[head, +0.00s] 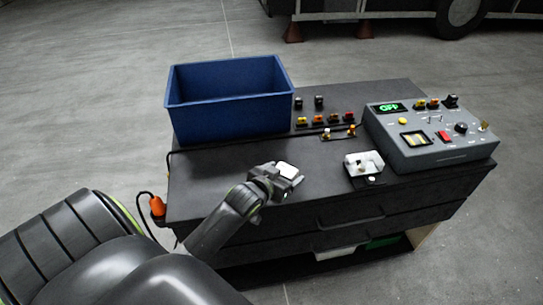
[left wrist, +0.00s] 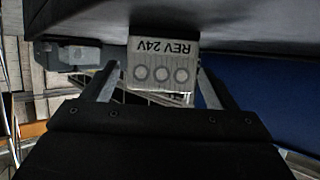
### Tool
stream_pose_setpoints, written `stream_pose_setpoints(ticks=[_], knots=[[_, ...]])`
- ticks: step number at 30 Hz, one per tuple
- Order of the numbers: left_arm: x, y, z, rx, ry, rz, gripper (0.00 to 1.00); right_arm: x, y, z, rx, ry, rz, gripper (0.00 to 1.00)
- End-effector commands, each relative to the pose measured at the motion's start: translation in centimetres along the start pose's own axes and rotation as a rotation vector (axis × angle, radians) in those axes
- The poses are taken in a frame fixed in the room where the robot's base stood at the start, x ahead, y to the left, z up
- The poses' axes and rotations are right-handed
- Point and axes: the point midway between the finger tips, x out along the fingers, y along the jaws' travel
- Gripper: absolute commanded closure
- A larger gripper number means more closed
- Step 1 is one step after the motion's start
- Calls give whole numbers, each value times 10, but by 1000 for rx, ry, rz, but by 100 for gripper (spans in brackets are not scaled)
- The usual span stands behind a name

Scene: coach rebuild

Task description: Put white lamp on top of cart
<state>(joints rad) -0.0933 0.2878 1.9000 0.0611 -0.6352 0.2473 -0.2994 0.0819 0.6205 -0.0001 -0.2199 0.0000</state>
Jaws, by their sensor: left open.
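The white lamp (head: 288,170) is a small pale block at the tip of my left gripper (head: 284,180), over the front part of the cart's dark top (head: 230,185). My right gripper is not in view.
A blue bin (head: 230,120) stands at the cart's back left. A grey control box (head: 430,140) is at the right. A pale fixture (head: 363,163) sits near the front edge, with several small coloured switches (head: 325,119) behind. The top left of the lamp is bare.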

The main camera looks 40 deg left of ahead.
Motion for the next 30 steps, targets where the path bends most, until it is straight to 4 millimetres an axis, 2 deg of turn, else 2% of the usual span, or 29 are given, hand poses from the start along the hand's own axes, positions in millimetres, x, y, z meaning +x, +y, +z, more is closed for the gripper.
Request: stream_pose_setpoints(ticks=[9, 15, 21, 30], knots=[[-58, 0, 1, 1, -1, 0, 20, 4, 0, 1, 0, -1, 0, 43], [-90, 0, 1, 1, -1, 0, 20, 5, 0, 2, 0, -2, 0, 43], [-107, 0, 0, 1, 0, 0, 20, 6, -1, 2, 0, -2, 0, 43], [-109, 0, 0, 0, 0, 0, 20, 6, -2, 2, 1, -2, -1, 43]])
